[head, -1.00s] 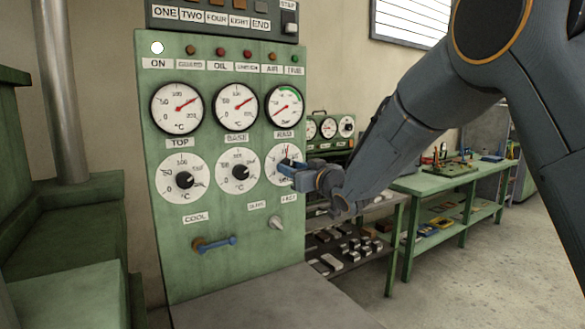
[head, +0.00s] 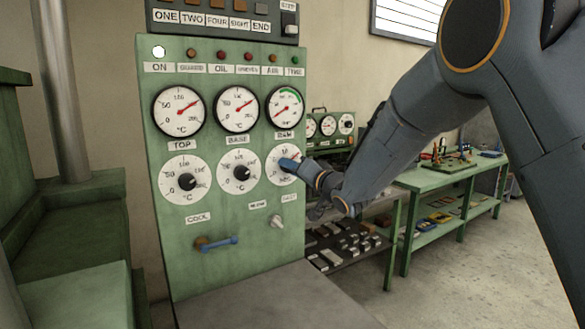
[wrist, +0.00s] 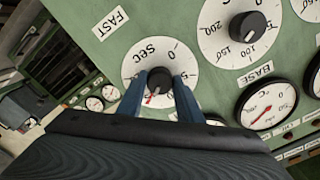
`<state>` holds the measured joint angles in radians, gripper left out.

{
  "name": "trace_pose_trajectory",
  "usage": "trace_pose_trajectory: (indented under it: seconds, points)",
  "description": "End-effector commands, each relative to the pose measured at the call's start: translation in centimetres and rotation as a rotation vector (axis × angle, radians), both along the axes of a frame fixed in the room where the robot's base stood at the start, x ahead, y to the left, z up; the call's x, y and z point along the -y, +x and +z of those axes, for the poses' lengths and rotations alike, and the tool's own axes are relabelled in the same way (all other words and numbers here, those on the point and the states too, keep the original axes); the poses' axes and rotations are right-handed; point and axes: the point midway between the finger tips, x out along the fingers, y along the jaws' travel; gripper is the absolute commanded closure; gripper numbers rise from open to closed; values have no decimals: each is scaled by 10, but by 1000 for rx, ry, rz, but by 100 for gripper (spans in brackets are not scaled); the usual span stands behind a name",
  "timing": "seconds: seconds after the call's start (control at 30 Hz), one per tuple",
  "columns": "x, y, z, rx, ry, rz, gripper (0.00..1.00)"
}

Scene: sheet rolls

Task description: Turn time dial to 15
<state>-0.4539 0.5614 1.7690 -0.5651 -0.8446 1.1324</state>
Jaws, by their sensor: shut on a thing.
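The time dial (head: 275,154) is the white round face at the right end of the lower dial row, partly hidden by my gripper in the head view. In the wrist view the dial (wrist: 137,62) reads "Sec", with 0 and a 5 legible and the other numbers hidden or unclear. My gripper (wrist: 160,84) has its two blue fingers on either side of the dial's black knob (wrist: 160,76), shut on it. A red pointer mark shows just below and left of the knob, toward the lower edge of the face; the number it meets is not readable. My gripper also shows in the head view (head: 290,164).
The green panel (head: 160,240) carries two more knob dials, the middle one (head: 239,172) close by on the left. Gauges sit above. A small grey knob (head: 275,221) and a blue-handled lever (head: 216,243) are below. A green workbench (head: 425,180) stands behind my arm.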

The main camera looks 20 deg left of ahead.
Motion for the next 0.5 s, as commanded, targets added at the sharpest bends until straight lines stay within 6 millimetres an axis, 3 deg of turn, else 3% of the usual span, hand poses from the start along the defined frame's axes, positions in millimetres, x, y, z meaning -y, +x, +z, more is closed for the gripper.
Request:
trace_pose_trajectory:
  seconds: [0.5]
  points:
    - [-1, -2, -4, -45, 29, 2, 90]
